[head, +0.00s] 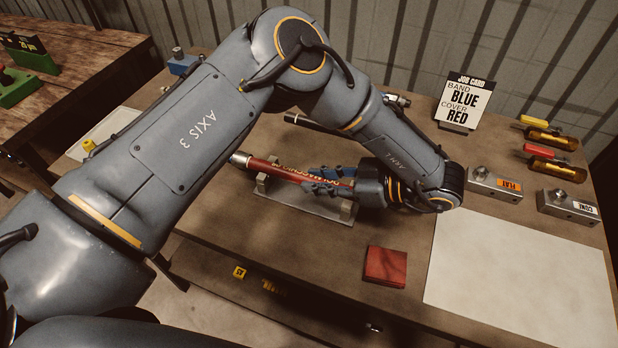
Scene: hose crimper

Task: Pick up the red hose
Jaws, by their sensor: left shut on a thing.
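The red hose (277,170) lies across a grey metal cradle (306,203) on the wooden bench, with a silver fitting at its left end. My left gripper (322,184) reaches in from the right side of the hose. Its dark fingers are shut on the hose near the hose's right part. The hose appears still at the height of the cradle; I cannot tell whether it touches it. The hose's right end is hidden behind the gripper and wrist. My right gripper is not in view.
A job card (464,102) reading band blue, cover red stands at the back. A dark hose (310,124) lies behind my arm.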

